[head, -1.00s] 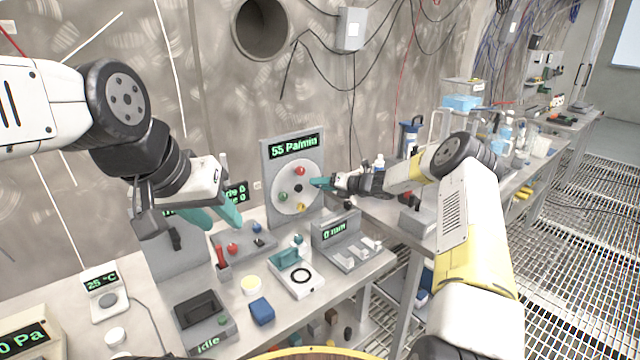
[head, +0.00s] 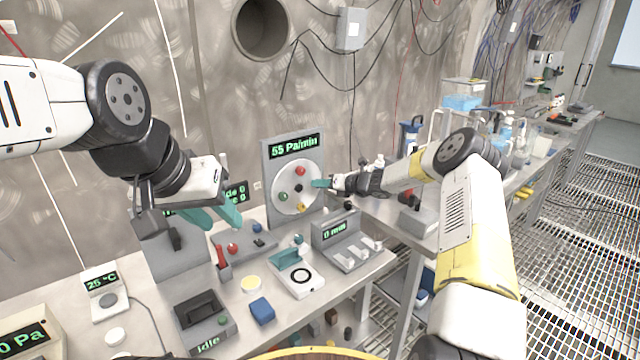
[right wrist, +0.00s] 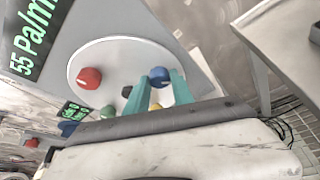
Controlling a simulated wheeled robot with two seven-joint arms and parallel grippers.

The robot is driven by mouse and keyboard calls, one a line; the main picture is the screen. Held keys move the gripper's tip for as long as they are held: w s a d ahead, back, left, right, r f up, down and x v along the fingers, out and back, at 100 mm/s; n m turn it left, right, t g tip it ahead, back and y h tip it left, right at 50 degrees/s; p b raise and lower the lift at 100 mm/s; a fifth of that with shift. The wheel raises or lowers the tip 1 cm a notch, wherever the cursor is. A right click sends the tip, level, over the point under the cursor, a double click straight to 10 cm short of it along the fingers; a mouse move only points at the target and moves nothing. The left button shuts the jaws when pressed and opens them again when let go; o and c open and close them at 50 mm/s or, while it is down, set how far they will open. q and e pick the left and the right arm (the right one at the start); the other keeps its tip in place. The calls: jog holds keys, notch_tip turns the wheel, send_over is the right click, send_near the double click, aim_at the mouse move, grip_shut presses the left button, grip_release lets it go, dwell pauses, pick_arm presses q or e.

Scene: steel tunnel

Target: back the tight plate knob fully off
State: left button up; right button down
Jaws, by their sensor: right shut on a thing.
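The round white plate (head: 284,203) stands upright on a grey panel (head: 268,160) reading "55 Pa/min". It carries a red knob (head: 300,171), a green knob (head: 284,197), a yellow knob (head: 301,206) and a black centre piece (head: 298,188). A blue knob (right wrist: 158,75) at the plate's right side shows in the right wrist view. My right gripper (head: 316,183) is shut on this blue knob, with a teal finger on either side; in the head view the fingers hide it. My left gripper (head: 222,217) hangs empty above the bench, teal fingers apart.
A "0 mm" block device (head: 345,240), a teal-and-white instrument (head: 297,275), a blue block (head: 262,310) and a red-handled item (head: 222,262) stand on the bench below the plate. Side benches with glassware lie to the right.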

jog(key=shift+s+a+n+t+h, duration=0.15)
jog(key=shift+n+t+h, duration=0.5)
jog(key=shift+n, duration=0.95)
jog(key=shift+h, duration=0.35)
jog(key=c, duration=1.1)
grip_release()
jog(key=v, duration=0.7)
jog(key=shift+s+d+r, duration=0.2)
jog(key=shift+d+r, duration=0.05)
